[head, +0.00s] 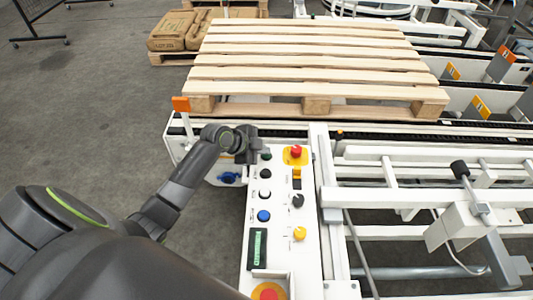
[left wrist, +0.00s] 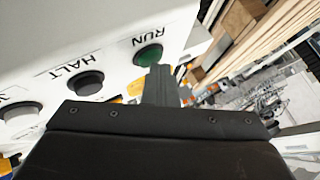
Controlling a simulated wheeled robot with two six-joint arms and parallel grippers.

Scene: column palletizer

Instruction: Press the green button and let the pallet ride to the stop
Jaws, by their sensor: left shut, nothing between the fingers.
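The green button (left wrist: 148,54), labelled RUN, is on the white control panel in the left wrist view. In the head view the green button (head: 266,154) is at the panel's far end, partly beside my gripper. My left gripper (head: 250,148) is shut and empty, right at that button. In the left wrist view its closed fingers (left wrist: 160,84) end just below the button's lower edge; I cannot tell whether they touch it. The wooden pallet (head: 312,60) lies flat and empty on the conveyor (head: 400,128) beyond the panel. My right gripper is not in view.
The HALT button (left wrist: 88,83) is beside the green one. The panel (head: 283,248) also carries a red stop button (head: 295,152), a blue button (head: 263,215) and a yellow one (head: 299,233). White rails fill the right. Stacked brown sacks (head: 176,31) lie behind left.

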